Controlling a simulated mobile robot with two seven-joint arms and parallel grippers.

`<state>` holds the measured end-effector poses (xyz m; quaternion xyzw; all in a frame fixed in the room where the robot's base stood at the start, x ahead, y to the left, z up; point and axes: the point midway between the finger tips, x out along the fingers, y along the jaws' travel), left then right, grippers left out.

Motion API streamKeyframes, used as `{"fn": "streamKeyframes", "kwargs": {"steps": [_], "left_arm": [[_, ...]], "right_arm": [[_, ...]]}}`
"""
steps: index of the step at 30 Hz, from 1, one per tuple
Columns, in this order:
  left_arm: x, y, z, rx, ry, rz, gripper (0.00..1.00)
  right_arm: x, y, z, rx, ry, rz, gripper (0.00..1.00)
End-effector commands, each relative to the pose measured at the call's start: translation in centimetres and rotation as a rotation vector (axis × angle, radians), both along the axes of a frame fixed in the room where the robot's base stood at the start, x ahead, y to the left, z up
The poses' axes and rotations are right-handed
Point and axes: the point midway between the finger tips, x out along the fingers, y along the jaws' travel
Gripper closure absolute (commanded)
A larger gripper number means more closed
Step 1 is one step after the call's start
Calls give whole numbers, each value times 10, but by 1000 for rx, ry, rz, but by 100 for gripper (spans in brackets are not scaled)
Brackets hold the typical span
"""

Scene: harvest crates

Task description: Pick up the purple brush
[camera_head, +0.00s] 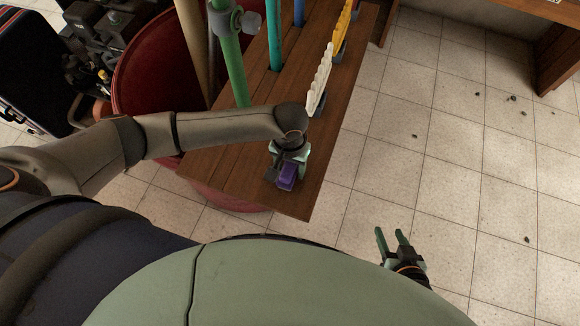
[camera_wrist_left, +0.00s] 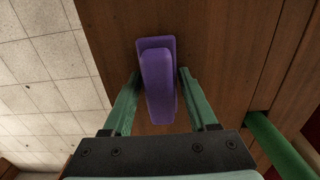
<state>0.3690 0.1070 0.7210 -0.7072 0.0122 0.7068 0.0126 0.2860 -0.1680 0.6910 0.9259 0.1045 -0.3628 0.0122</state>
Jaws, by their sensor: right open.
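The purple brush (camera_head: 287,175) lies near the front end of the dark wooden bench. In the left wrist view the brush (camera_wrist_left: 159,85) has a block-like purple body with a wider purple part beneath it. My left gripper (camera_head: 288,168) is lowered over the brush. In the left wrist view its green fingers (camera_wrist_left: 159,73) stand on either side of the brush, with narrow gaps showing beside it. Whether the fingertips touch the bench cannot be told. My right gripper (camera_head: 391,236) is open and empty over the tiled floor, away from the bench.
The wooden bench (camera_head: 238,165) also carries a white-handled brush (camera_head: 320,80) and a yellow one (camera_head: 343,32) farther back. Green (camera_head: 232,60), blue and tan poles rise along its left side, near a red tub (camera_head: 150,75). The tiled floor to the right is mostly clear.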

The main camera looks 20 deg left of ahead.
Motion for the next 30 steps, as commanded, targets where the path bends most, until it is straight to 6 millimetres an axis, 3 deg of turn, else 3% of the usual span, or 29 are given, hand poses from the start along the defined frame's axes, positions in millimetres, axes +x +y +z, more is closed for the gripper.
{"fn": "streamKeyframes", "kwargs": {"steps": [2,15,25,30], "left_arm": [[0,0,0,0,0,0,52],[0,0,0,0,0,0,100],[0,0,2,-1,-1,0,100],[1,0,14,-1,-1,1,100]], "right_arm": [[0,0,0,0,0,0,50],[0,0,0,0,0,0,50],[0,0,0,0,0,0,50],[0,0,4,0,0,0,50]]}}
